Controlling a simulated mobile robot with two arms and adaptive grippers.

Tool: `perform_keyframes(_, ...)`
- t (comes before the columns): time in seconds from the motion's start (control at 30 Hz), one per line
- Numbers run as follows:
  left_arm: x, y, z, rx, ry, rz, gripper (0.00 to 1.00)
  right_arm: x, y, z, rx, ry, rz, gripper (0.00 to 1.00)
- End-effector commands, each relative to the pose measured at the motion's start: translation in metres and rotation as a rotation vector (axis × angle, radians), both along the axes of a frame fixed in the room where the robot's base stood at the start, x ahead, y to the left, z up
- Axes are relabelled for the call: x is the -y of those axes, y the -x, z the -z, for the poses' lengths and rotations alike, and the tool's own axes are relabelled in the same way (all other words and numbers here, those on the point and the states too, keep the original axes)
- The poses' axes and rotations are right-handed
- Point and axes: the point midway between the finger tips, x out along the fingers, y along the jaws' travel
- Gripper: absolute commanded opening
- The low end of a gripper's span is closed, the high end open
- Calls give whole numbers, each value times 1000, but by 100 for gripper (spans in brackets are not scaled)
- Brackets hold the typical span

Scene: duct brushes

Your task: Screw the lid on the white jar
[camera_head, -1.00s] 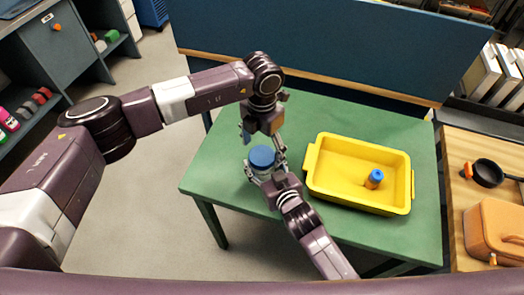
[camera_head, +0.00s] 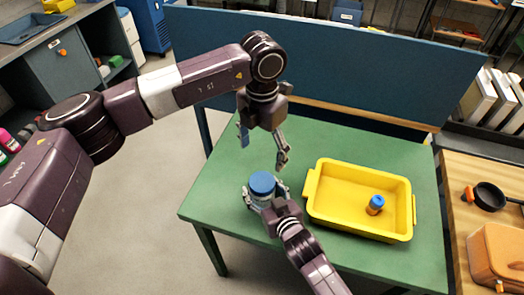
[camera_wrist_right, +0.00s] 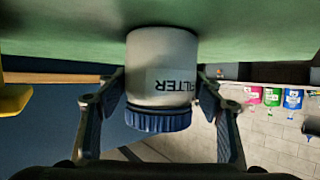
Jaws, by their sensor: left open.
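The white jar (camera_wrist_right: 162,60) stands on the green table, with the label "FILTER" upside down in the right wrist view. The blue lid (camera_head: 262,184) sits on top of the jar and looks level; its ribbed edge also shows in the right wrist view (camera_wrist_right: 158,120). I cannot tell how tight it is. My right gripper (camera_head: 266,194) has its fingers on both sides of the jar's body, closed against it below the lid. My left gripper (camera_head: 263,148) is open and empty above the lid, fingers pointing down and apart from it.
A blue panel (camera_head: 330,70) runs along the table's back. A wooden bench (camera_head: 462,200) is at the right.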

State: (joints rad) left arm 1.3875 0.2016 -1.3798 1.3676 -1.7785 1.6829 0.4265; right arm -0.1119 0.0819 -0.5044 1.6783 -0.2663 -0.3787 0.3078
Motion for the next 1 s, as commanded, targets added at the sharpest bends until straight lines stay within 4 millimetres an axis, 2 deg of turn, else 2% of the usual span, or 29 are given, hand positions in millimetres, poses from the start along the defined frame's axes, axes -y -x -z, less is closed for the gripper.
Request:
perform_keyframes(0.03,0,0,0,0,0,0,75,0,0,0,0,0,0,69)
perform_keyframes(0.1,0,0,0,0,0,0,75,0,0,0,0,0,0,75)
perform_keyframes(0.47,0,0,1,0,0,0,75,2,4,-2,0,0,0,75)
perform_keyframes(0.67,0,0,0,0,0,0,75,12,30,-12,-1,-1,-1,75)
perform_keyframes(1.0,0,0,0,0,0,0,75,37,87,-38,-2,1,0,75)
